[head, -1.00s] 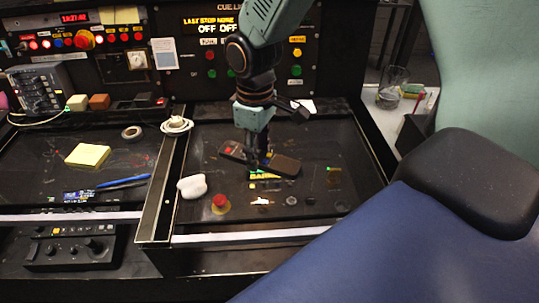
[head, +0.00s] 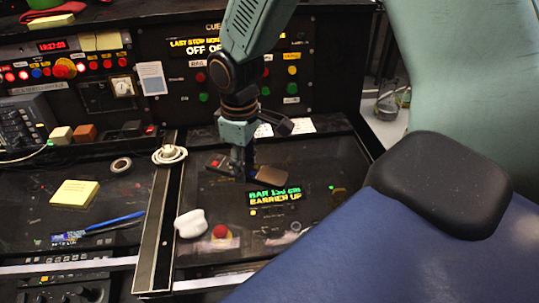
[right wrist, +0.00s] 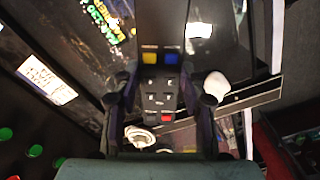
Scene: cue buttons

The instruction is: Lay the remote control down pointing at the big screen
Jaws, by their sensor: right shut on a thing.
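The remote control (head: 271,175) is a dark bar held by my right gripper (head: 240,172) over the right part of the desk. Its red-buttoned end is to the left in the head view. In the right wrist view the remote (right wrist: 160,92) lies between the two fingers, showing yellow, blue and red buttons. I cannot tell if it touches the desk. A second lit display (head: 274,195) on the desk reads "BARRIER UP". I cannot tell which is the big screen. My left gripper is not in view.
A white lump (head: 190,223) and a red button (head: 221,232) are in front of the gripper. A white coiled item (head: 169,155) is on the divider. A yellow notepad (head: 75,193) and blue pen (head: 115,222) lie left. White cards (head: 287,126) lie behind the gripper.

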